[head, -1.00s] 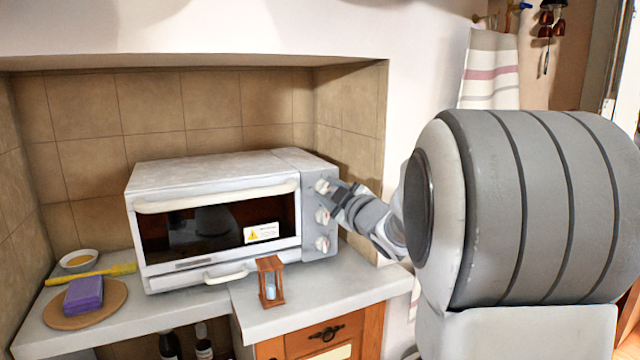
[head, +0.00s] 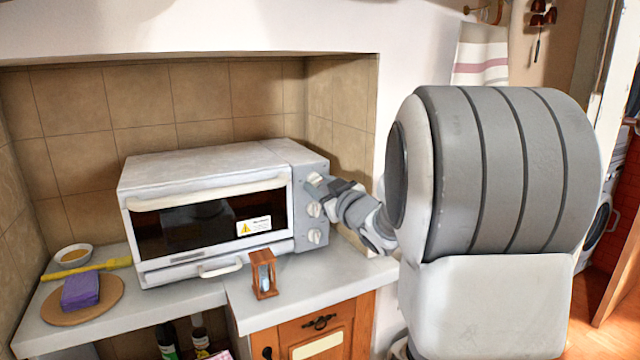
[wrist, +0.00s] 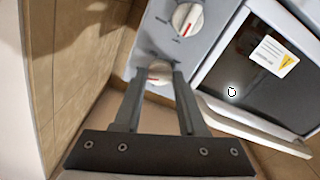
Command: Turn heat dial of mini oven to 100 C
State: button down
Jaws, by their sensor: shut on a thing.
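The white mini oven (head: 205,165) stands on the counter, with a grey control panel at its right side carrying a column of white dials. My gripper (head: 322,182) is at the top dial (head: 314,178) in the head view. In the wrist view my gripper (wrist: 160,74) is shut on this dial (wrist: 158,69), one finger on each side; a red mark shows on its face. The middle dial (head: 314,209) and bottom dial (head: 315,236) are free. Another dial (wrist: 187,18) with a red pointer shows beyond in the wrist view. The dial markings are too small to read.
A wooden hourglass (head: 263,274) stands in front of the oven. A purple sponge (head: 80,290) on a round board, a yellow utensil (head: 88,271) and a small bowl (head: 73,256) are at the left. Tiled walls close in the niche behind and right of the oven.

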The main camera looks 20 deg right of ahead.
jog(key=shift+r, duration=0.1)
jog(key=shift+c, duration=2.3)
grip_release()
jog(key=s+p, duration=0.1)
jog(key=s, duration=1.6)
jog(key=shift+s+d+p, duration=0.2)
jog(key=shift+d+p, duration=0.1)
jog(key=shift+p, duration=0.1)
jog(key=shift+w, duration=0.1)
